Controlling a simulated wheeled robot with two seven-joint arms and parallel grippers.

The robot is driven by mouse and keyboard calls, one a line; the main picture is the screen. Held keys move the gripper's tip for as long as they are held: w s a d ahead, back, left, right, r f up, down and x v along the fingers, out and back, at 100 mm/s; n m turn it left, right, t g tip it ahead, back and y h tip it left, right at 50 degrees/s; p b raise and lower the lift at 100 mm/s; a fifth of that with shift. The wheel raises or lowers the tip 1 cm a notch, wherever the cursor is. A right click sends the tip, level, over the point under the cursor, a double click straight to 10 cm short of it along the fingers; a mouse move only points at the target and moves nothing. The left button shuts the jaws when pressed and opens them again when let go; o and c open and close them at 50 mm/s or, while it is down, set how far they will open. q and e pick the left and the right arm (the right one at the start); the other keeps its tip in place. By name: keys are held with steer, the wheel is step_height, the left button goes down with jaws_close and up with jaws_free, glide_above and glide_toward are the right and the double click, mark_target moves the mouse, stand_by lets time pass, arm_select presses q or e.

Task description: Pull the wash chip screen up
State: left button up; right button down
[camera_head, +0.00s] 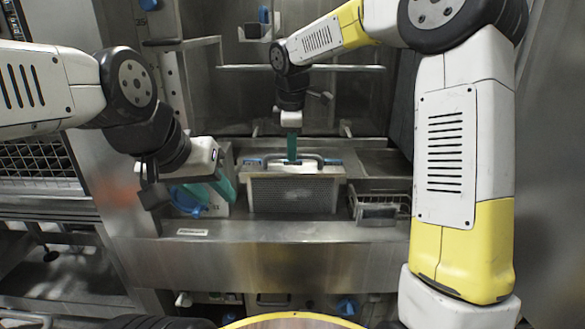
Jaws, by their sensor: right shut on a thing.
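The wash chip screen (293,194) is a grey mesh panel with a light top edge and a blue and grey handle bar (318,161). It stands upright in the middle of the steel machine's recess. My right gripper (292,158) points down from above and is shut on the screen's handle. Its lower fingertips are partly hidden at the bar. My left gripper (222,192) is to the left of the screen, apart from it. Its two teal fingers are spread with nothing seen between them.
A blue round knob (188,201) is close behind my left gripper. A wire basket (380,208) stands right of the screen. The steel front ledge (290,231) runs below the screen, and horizontal rails (345,68) cross the back.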

steer(key=shift+r, duration=0.6)
steer(key=shift+f, duration=0.1)
steer(key=c, duration=1.7)
jaws_free()
step_height(320, 180, up, 8)
steer(key=s, duration=0.1)
steer(key=shift+s+f, duration=0.2)
steer(key=shift+s, duration=0.05)
